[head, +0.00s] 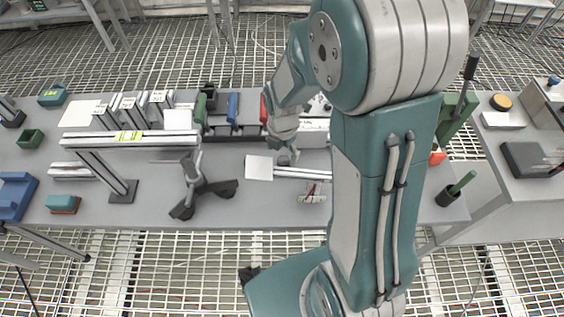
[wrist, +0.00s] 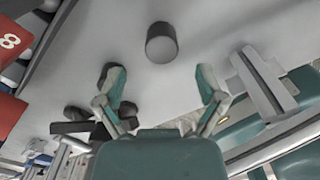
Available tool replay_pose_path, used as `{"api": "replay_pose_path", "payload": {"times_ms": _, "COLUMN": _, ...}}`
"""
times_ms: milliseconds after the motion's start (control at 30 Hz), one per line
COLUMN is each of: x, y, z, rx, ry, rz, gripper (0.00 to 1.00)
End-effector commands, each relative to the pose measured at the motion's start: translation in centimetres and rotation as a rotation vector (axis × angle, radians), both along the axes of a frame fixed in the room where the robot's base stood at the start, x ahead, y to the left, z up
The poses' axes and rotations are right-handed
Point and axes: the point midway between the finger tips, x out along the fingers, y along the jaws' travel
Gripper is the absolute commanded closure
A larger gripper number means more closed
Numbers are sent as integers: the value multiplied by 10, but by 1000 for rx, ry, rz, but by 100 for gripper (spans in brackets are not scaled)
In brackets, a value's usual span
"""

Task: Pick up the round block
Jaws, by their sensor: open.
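The round block (wrist: 161,46) is a dark grey cylinder standing on the light grey surface, in the upper middle of the wrist view. I cannot make it out in the head view, where my arm and gripper cover part of the table. My gripper (wrist: 160,90) is open and empty, its two teal-tipped fingers spread apart in the wrist view. The block lies beyond the fingertips, roughly centred between them and not touching either. In the head view my gripper (head: 287,155) hangs low over the middle of the grey table (head: 260,215).
A black-footed stand (head: 203,190) is left of my gripper in the head view. A white plate with metal bars (head: 285,171) lies close by. Red blocks (wrist: 10,95) marked with an 8 edge the wrist view's left. A metal T-shaped piece (wrist: 262,85) is at its right.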

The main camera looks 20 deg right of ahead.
Motion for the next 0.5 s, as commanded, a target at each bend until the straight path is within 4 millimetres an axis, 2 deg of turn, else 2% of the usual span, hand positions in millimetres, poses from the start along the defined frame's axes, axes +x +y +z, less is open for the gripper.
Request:
{"api": "replay_pose_path", "payload": {"times_ms": 233, "x": -1, "y": 1, "z": -38, "rx": -1, "ry": 6, "rz": -2, "gripper": 11}}
{"api": "replay_pose_path", "payload": {"times_ms": 367, "x": 0, "y": 1, "z": -47, "rx": -1, "ry": 3, "rz": -2, "gripper": 11}}
{"api": "replay_pose_path", "payload": {"times_ms": 500, "x": 0, "y": 1, "z": -48, "rx": -1, "ry": 2, "rz": -2, "gripper": 11}}
